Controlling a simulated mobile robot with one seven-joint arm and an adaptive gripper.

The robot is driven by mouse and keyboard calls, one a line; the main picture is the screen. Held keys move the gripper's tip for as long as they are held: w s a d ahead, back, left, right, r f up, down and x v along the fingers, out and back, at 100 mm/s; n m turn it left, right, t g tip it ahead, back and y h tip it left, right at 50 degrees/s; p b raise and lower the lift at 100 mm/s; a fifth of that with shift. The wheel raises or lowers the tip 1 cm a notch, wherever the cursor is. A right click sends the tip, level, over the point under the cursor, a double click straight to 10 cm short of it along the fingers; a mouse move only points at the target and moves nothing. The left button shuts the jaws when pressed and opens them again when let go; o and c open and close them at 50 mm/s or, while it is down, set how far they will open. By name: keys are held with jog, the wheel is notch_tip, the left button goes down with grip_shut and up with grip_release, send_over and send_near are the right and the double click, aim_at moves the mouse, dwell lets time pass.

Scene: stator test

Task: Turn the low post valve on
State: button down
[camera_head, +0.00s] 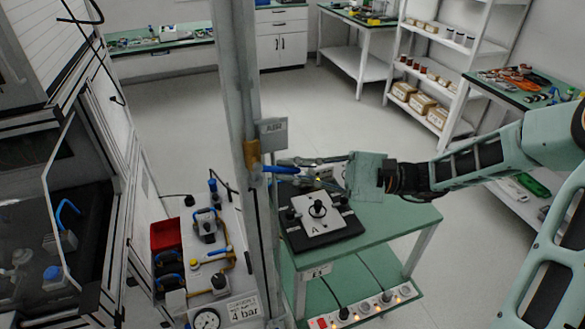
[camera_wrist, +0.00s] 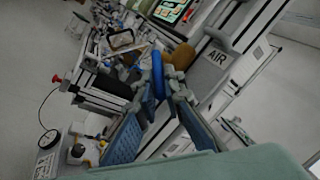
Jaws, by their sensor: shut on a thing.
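The post valve has a brass body (camera_head: 253,155) on the upright grey post (camera_head: 238,100), just below the grey AIR sign (camera_head: 272,134). Its blue lever (camera_head: 281,169) sticks out sideways from the post, roughly level. My gripper (camera_head: 285,165) reaches in from the right and is shut on the lever. In the wrist view the blue lever (camera_wrist: 158,76) stands between the tips of my two fingers, with the brass body (camera_wrist: 181,57) close beyond it. The AIR sign (camera_wrist: 218,56) is right of it there. The fingers hide part of the lever.
A green-topped cart (camera_head: 385,222) with a device marked A (camera_head: 325,222) stands below my gripper. Left of the post are a 4 bar sign (camera_head: 243,309), a gauge (camera_head: 207,319), a red bin (camera_head: 165,234) and a glass-fronted cabinet. Open floor lies behind.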

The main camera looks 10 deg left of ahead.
jog(key=shift+s+a+f+m+t+y+b, duration=0.25)
jog(key=shift+f+m+y+b, duration=0.3)
jog(key=shift+y, duration=0.5)
jog(key=shift+s+a+f+m+y+b, duration=0.15)
jog(key=shift+a+f+m+y+b, duration=0.25)
jog(key=shift+m+y, duration=0.45)
jog(key=shift+s+a+f+m+t+y+b, duration=0.2)
jog(key=shift+f+m+y+b, duration=0.3)
jog(key=shift+y, duration=0.7)
jog(key=shift+a, duration=0.1)
jog(key=c, duration=2)
grip_release()
jog(key=v, duration=1.2)
